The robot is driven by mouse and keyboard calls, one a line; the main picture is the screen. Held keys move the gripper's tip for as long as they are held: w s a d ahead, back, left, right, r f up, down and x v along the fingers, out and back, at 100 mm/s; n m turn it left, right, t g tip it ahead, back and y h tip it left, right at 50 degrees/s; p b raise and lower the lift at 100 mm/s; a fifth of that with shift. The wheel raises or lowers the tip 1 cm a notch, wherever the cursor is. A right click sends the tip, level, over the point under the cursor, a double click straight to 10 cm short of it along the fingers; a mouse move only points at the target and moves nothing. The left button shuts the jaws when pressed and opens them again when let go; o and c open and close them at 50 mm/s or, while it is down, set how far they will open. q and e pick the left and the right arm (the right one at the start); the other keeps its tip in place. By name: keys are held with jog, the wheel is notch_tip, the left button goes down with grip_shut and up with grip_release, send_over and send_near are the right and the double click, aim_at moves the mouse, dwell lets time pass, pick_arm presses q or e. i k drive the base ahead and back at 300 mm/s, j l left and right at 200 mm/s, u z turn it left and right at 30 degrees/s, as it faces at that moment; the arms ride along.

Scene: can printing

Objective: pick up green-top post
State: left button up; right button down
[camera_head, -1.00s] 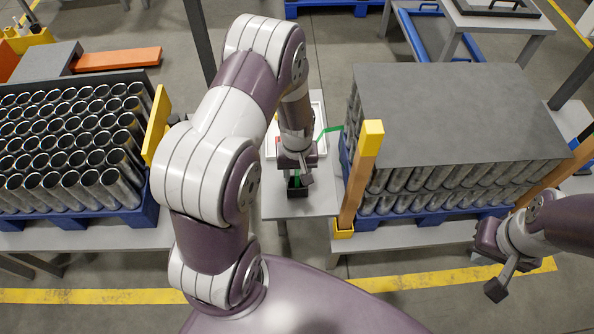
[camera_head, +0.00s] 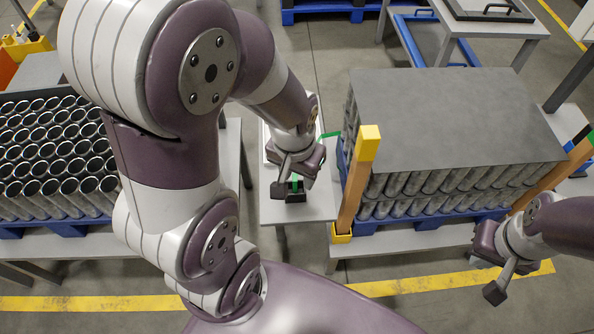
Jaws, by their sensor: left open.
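A tan post (camera_head: 540,185) leans at the right end of the can stack, with a dark and green top at the right edge of the picture. A second tan post (camera_head: 352,190) with a yellow top stands at the stack's left front corner in a yellow foot. My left gripper (camera_head: 292,184) is open above the small grey table, over a small black holder (camera_head: 296,195) with a bit of green in it. Whether it touches the holder cannot be told. My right gripper (camera_head: 502,275) hangs low at the right, below the tan post and apart from it; its jaw opening is unclear.
A blue pallet of cans under a grey sheet (camera_head: 445,110) stands right of the small table (camera_head: 315,207). Upright open cans (camera_head: 50,160) fill a pallet at the left. A green strip (camera_head: 330,135) lies near my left gripper. Floor shows in front.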

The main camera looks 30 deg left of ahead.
aim_at(584, 150)
jog(key=i+l+u, duration=0.15)
jog(key=l+u, duration=0.2)
jog(key=l, duration=0.15)
jog(key=i+l+u, duration=0.1)
jog(key=l+u, duration=0.25)
jog(key=l, duration=0.15)
jog(key=l+u, duration=0.3)
jog(key=l, duration=0.25)
